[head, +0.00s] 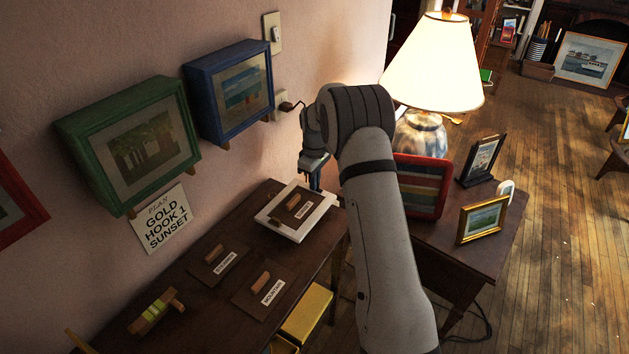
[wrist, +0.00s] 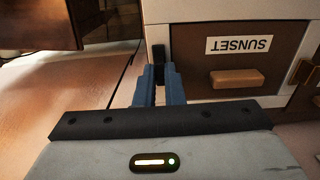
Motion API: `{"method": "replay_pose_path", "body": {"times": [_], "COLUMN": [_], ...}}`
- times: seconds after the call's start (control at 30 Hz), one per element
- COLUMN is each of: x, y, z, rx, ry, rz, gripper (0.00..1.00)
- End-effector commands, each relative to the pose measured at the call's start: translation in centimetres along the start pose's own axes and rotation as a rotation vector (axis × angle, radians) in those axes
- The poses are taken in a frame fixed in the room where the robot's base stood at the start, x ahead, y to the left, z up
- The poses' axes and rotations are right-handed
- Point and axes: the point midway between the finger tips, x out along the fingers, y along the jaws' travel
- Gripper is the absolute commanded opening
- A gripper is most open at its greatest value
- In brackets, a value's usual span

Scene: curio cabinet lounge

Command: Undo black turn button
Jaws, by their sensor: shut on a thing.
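The black turn button (wrist: 158,52) stands at the white frame's left edge in the wrist view, with my gripper (wrist: 160,74) shut on it. The white frame (wrist: 187,34) surrounds a brown back panel (wrist: 195,72) with a SUNSET label (wrist: 239,45) and a wooden pull (wrist: 248,78). A brass-coloured turn button (wrist: 304,72) shows at the right. In the head view the white frame (head: 323,207) lies on the dark table, and my gripper (head: 314,182) points down at its far right edge. The black button is hidden there.
Two more brown panels with wooden pulls, the nearer one (head: 249,298) and the farther one (head: 204,271), lie on the table (head: 262,200). Green (head: 70,122) and blue (head: 204,92) frames hang on the wall. A lamp (head: 432,65) and a red frame (head: 432,211) stand right of my arm.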

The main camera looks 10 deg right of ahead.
Motion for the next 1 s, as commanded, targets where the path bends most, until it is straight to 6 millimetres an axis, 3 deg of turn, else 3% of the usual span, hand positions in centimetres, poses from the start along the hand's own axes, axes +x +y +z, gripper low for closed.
{"method": "replay_pose_path", "body": {"times": [0.2,0.23,0.5,0.77,1.0], "x": [-0.1,-0.1,0.0,-0.3,-3.9], "y": [0.1,0.1,0.0,0.0,0.1], "z": [0.0,0.0,0.0,0.0,-0.1], "rx": [0.000,0.000,0.001,0.001,0.001], "ry": [0.000,0.001,0.000,0.001,0.003], "rz": [0.001,0.001,0.001,0.001,0.004], "gripper": [0.00,0.10,0.31,0.31,0.31]}}
